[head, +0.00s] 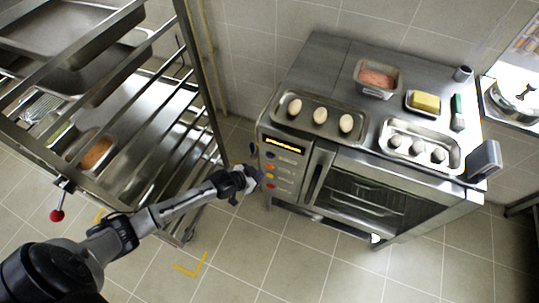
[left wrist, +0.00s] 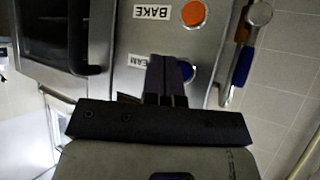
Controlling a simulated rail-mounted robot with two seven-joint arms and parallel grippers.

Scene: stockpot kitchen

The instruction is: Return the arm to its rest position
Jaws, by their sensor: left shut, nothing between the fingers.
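My left arm reaches in from the lower left in the head view. Its gripper (head: 257,174) is shut and empty, close in front of the oven's control panel (head: 284,169). In the left wrist view the shut fingers (left wrist: 166,80) point at the panel, over the label beside the blue button (left wrist: 186,71). Whether the fingertips touch the panel I cannot tell. An orange button (left wrist: 193,13) with a BAKE label (left wrist: 157,12) shows above them. My right gripper is not in view.
The oven (head: 360,190) carries a tray of eggs (head: 318,125), a tray of pale round pieces (head: 450,165), a pink-filled pan (head: 377,92) and a yellow block (head: 425,102). A metal rack (head: 203,85) stands left. Floor (head: 310,255) between and in front is clear.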

